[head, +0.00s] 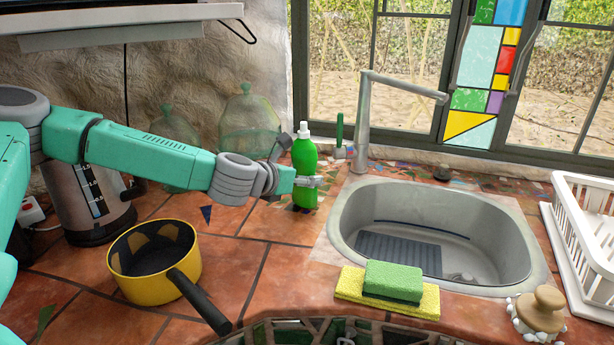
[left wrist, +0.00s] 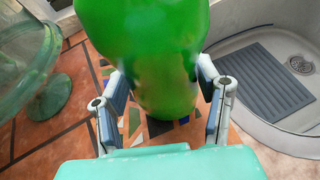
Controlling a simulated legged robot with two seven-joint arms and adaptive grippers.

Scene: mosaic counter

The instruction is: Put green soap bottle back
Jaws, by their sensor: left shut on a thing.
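The green soap bottle (head: 304,172) with a white cap stands upright at the back of the counter, left of the sink (head: 345,243) and near the window. My left gripper (head: 306,181) reaches it from the left and is shut on its lower body. In the left wrist view the bottle (left wrist: 155,60) fills the top middle, between the two fingers of the gripper (left wrist: 165,105). Its base looks at or very close to the mosaic tiles; I cannot tell whether it touches them. My right gripper is not in view.
A yellow pot (head: 190,255) with a black handle stands front left, a kettle (head: 92,208) behind it. Glass jars (head: 249,125) stand at the back. A green sponge (head: 393,280) lies on a yellow one (head: 350,284) before the sink. A white dish rack (head: 575,235) is at right.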

